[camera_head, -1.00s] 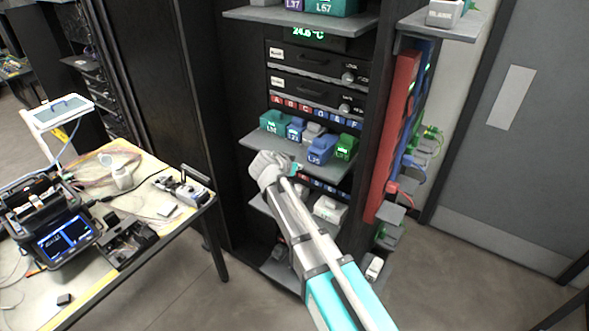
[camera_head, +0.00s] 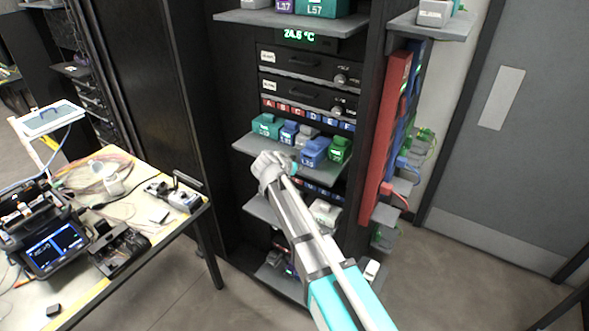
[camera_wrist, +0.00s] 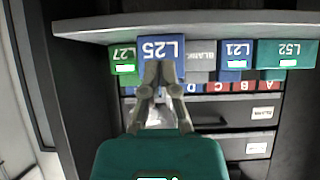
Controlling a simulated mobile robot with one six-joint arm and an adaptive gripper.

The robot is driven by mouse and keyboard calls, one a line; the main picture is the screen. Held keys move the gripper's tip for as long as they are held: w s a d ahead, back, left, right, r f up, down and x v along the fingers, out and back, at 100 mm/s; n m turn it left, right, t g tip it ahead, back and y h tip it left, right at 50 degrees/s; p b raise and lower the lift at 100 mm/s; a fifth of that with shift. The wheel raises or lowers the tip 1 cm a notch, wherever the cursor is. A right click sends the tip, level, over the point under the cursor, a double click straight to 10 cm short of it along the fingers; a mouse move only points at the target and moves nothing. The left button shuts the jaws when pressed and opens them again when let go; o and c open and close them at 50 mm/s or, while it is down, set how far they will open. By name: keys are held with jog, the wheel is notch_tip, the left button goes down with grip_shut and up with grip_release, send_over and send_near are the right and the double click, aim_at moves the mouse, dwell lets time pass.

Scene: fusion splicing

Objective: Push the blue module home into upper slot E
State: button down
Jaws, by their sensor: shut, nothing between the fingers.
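The blue module L25 (camera_head: 313,152) stands on the shelf under the lettered slot strip. In the wrist view, the blue module (camera_wrist: 161,50) looks larger and closer than its neighbours and sticks out further forward. In the head view, my gripper (camera_head: 290,168) is at the shelf's front edge, below and left of the module.
Green module L27 (camera_wrist: 124,62) and a grey blank (camera_wrist: 202,58) flank it closely. Blue L21 (camera_wrist: 236,54) and teal L52 (camera_wrist: 286,54) stand further along the shelf (camera_head: 256,150). A red upright panel (camera_head: 386,135) is right of the rack. A workbench (camera_head: 130,215) stands at left.

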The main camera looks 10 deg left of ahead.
aim_at(307, 160)
jog(key=shift+w+d, duration=0.65)
jog(key=shift+w, duration=1.3)
jog(key=shift+w+d, duration=0.7)
jog(key=shift+w, duration=1.25)
jog(key=shift+w+d, duration=0.65)
jog(key=shift+w, duration=1.3)
jog(key=shift+s+a, duration=0.45)
jog(key=shift+s, duration=0.85)
jog(key=shift+s+a, duration=0.45)
jog(key=shift+s, duration=0.85)
jog(key=shift+s+a, duration=0.45)
jog(key=shift+s, duration=0.85)
